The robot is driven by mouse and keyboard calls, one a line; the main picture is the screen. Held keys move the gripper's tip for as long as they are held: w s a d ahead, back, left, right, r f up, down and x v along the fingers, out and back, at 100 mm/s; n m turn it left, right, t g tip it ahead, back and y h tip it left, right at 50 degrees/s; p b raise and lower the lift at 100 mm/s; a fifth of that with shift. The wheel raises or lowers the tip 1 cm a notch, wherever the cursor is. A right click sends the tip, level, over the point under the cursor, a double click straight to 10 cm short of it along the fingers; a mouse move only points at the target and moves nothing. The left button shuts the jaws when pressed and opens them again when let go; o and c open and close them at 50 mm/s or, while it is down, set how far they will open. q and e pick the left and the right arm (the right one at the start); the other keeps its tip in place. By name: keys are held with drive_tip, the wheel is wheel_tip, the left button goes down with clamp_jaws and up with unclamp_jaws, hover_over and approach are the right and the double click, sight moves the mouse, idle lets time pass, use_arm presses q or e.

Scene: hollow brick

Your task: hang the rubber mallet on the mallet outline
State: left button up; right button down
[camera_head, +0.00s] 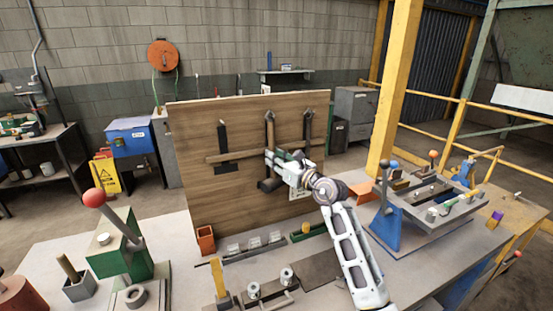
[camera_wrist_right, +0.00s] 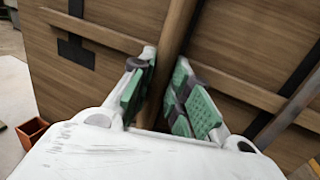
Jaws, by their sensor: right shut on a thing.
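My right gripper (camera_head: 272,160) is in front of the wooden board. It is shut on the brown wooden handle of the rubber mallet, and the handle (camera_wrist_right: 172,45) stands between the green finger pads in the wrist view. The dark mallet head (camera_head: 268,185) hangs below the gripper in the head view. A black outline (camera_head: 222,142) with a wide block at its lower end is on the board's left part; it also shows in the wrist view (camera_wrist_right: 76,45). I cannot tell whether the mallet touches the board. My left gripper is not in view.
The board (camera_head: 195,190) stands upright on the workbench, with a horizontal wooden strip across it. Other dark shapes (camera_head: 307,125) are on its right part. An orange bin (camera_head: 206,239) stands at its lower left. A green red-knobbed press (camera_head: 118,245) and a blue-legged fixture (camera_head: 388,215) flank the bench.

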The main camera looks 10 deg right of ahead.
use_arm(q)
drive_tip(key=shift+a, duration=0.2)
use_arm(e)
drive_tip(key=shift+w+d+f, duration=0.1)
drive_tip(key=shift+w+f, duration=0.05)
drive_tip(key=shift+f, duration=0.05)
drive_tip(key=c, duration=1.6)
unclamp_jaws()
drive_tip(key=shift+c, duration=0.2)
drive_tip(key=shift+o, duration=1.1)
drive_tip(key=shift+w+f, duration=0.15)
drive_tip(key=shift+w, duration=0.1)
drive_tip(key=shift+o, duration=0.7)
drive_tip(key=shift+w+f, duration=0.2)
drive_tip(key=shift+a, duration=0.2)
drive_tip(key=shift+f, duration=0.1)
drive_tip(key=shift+v, duration=1.05)
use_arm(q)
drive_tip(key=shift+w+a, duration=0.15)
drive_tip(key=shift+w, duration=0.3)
use_arm(e)
drive_tip(key=v, duration=1)
